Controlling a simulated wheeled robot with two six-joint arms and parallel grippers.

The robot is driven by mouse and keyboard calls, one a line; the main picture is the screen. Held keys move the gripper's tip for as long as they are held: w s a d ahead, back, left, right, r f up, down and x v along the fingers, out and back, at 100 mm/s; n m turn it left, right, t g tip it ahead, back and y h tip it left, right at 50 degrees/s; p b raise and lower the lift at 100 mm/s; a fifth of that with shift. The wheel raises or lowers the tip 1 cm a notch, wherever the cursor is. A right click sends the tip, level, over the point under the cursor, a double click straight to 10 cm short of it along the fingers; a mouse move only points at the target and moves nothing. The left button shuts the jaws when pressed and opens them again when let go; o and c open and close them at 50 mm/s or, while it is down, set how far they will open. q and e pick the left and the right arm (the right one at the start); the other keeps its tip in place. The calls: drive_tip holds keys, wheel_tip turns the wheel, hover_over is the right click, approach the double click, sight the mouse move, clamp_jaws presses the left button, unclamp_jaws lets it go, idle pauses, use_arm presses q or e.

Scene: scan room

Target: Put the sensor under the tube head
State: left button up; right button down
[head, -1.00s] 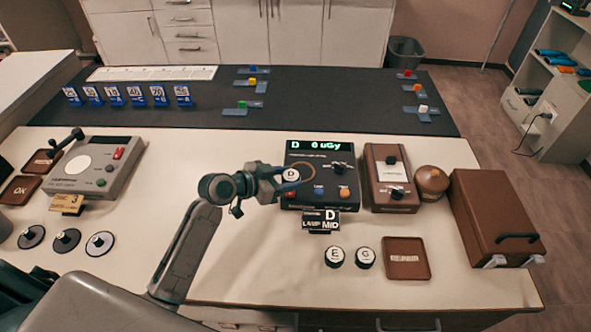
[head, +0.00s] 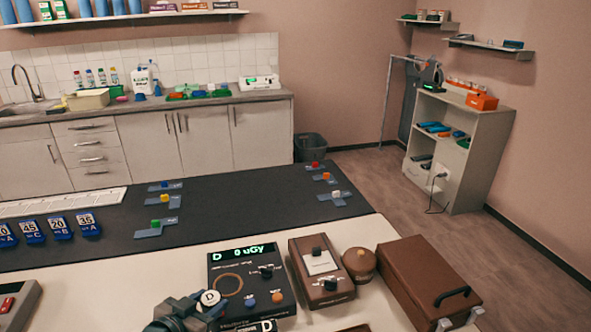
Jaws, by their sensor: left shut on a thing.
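The sensor is a small round white-topped disc marked D (head: 210,298), at the bottom of the head view. My left gripper (head: 194,308) is shut on it, in front of the lower left corner of the dark meter (head: 250,262). The meter's green display reads D 0 uGy. A thin brown loop, like a cable, shows over the meter's face. A dark device with a green light (head: 431,76) stands on top of the white shelf at the right; I cannot tell whether it is the tube head. My right gripper is not in view.
A brown control box (head: 321,262), a round brown knob-like object (head: 359,264) and a brown case (head: 428,277) stand right of the meter. The dark mat (head: 250,205) behind carries small coloured blocks and blue numbered tags. Open floor (head: 385,190) lies toward the white shelf (head: 485,160).

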sight(207, 295)
use_arm(q)
drive_tip(key=w+r+n+y, duration=0.2)
drive_tip(key=r+n+y, duration=0.1)
drive_tip(key=shift+t, duration=0.4)
drive_tip(key=shift+w+a+r+n+y, duration=0.1)
drive_tip(key=shift+a+r+n+y, duration=0.15)
drive_tip(key=shift+n+y, duration=0.25)
drive_tip(key=shift+a+r+n+y, duration=0.15)
drive_tip(key=shift+r+n+y, duration=0.25)
drive_tip(key=shift+y, duration=0.1)
drive_tip(key=shift+d+f+m+h, duration=0.1)
drive_tip(key=shift+f+m+h, duration=0.4)
drive_tip(key=shift+f, duration=0.05)
drive_tip(key=s+f+m+g+h, duration=0.2)
drive_tip(key=s+f+m+h, duration=0.3)
drive_tip(key=s+m+h, duration=0.1)
drive_tip(key=shift+f+m+g+h, duration=0.25)
drive_tip(key=shift+m+g+h, duration=0.15)
drive_tip(key=shift+h, duration=0.4)
